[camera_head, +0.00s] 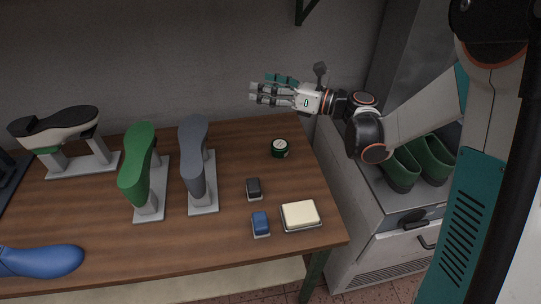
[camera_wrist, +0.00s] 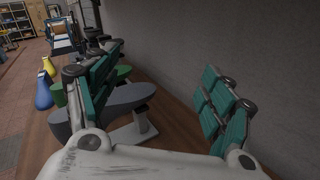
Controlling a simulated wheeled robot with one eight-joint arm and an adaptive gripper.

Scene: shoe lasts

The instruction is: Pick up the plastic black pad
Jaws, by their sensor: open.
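The small black pad (camera_head: 254,187) sits on a light base on the wooden table, right of the middle. A similar blue pad (camera_head: 260,222) is just in front of it. My gripper (camera_head: 268,90) is open and empty, raised near the back wall and pointing left, well apart from the black pad. In the wrist view my gripper (camera_wrist: 162,98) shows teal finger pads spread wide, with the wall and shoe forms beyond. The black pad cannot be made out in the wrist view.
The wooden table (camera_head: 100,228) holds a green shoe form (camera_head: 138,168), a grey one (camera_head: 193,155) and a black-and-white one (camera_head: 55,125). A blue form (camera_head: 40,261) lies front left. Green shoes (camera_head: 402,168) stand right.

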